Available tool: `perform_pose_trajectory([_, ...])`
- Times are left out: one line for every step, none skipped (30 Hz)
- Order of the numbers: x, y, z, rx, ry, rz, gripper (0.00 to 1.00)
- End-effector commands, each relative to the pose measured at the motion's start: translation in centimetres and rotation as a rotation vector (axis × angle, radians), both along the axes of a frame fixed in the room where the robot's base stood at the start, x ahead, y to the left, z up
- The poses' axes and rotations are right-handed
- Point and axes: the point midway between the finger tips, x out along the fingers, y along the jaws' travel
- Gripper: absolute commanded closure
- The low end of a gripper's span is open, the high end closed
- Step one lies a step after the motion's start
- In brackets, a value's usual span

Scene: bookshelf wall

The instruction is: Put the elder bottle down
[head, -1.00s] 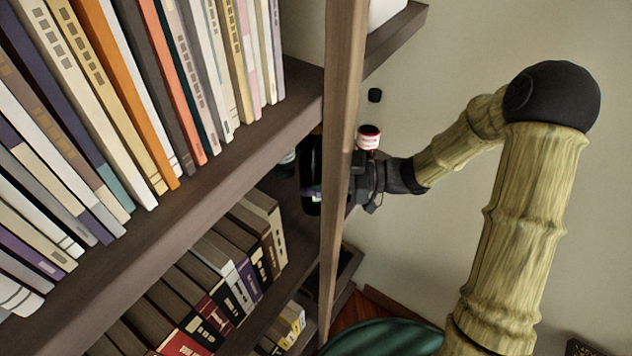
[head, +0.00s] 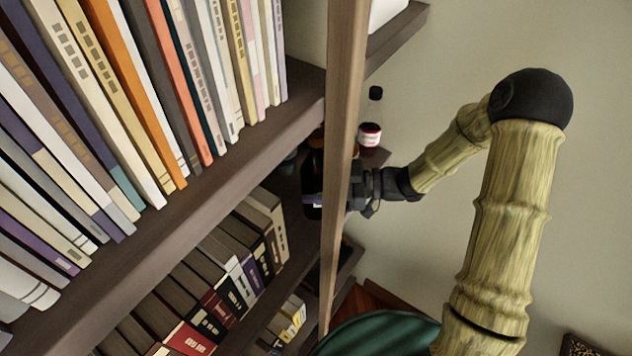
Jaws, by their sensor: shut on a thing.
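My gripper (head: 358,191) reaches in from the right, behind the wooden upright of the bookshelf, which hides part of its fingers. It is shut on a dark bottle (head: 312,194), which I take to be the elder bottle. A small pale and purple label patch shows on it. The bottle is left of the upright, over the lower shelf. I cannot tell whether its base touches the shelf.
The upright (head: 343,120) stands right in front of my gripper. A red-and-white labelled jar (head: 369,135) is just above my gripper. Books (head: 150,100) fill the upper shelf; more books (head: 235,275) stand below. A dark green round surface (head: 385,335) is at the bottom.

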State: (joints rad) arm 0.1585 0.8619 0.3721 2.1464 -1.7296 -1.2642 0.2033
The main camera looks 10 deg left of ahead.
Motion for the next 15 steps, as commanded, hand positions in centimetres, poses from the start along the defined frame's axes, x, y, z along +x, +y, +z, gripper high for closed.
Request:
perform_pose_trajectory([0.05, -0.04, 0.07, 0.002, -0.001, -0.001, 0.93])
perform_pose_trajectory([0.05, -0.04, 0.0, 0.002, -0.001, -0.001, 0.93])
perform_pose_trajectory([0.04, -0.04, -0.13, 0.002, 0.0, -0.001, 0.93])
perform_pose_trajectory([0.04, -0.03, -0.22, 0.002, 0.0, -0.001, 0.93])
perform_pose_trajectory([0.03, -0.03, -0.32, 0.0, 0.001, -0.001, 0.39])
perform_pose_trajectory([0.01, -0.01, -0.25, 0.0, 0.001, 0.0, 0.32])
perform_pose_trajectory([0.0, 0.01, -0.24, 0.0, 0.001, 0.0, 0.26])
perform_pose_trajectory([-0.01, 0.03, -0.24, 0.0, 0.001, 0.0, 0.2])
perform_pose_trajectory([-0.03, 0.04, -0.24, 0.0, 0.001, 0.001, 0.2])
perform_pose_trajectory([-0.04, 0.06, -0.23, 0.0, 0.001, 0.001, 0.2])
perform_pose_trajectory([-0.04, 0.07, -0.23, 0.0, 0.001, 0.002, 0.2])
perform_pose_trajectory([-0.06, 0.08, -0.23, 0.0, 0.001, 0.002, 0.2])
perform_pose_trajectory([-0.06, 0.09, -0.24, 0.0, 0.001, 0.002, 0.2])
perform_pose_trajectory([-0.07, 0.11, -0.24, 0.0, 0.001, 0.002, 0.2])
perform_pose_trajectory([-0.09, 0.14, -0.23, 0.0, 0.001, 0.003, 0.2])
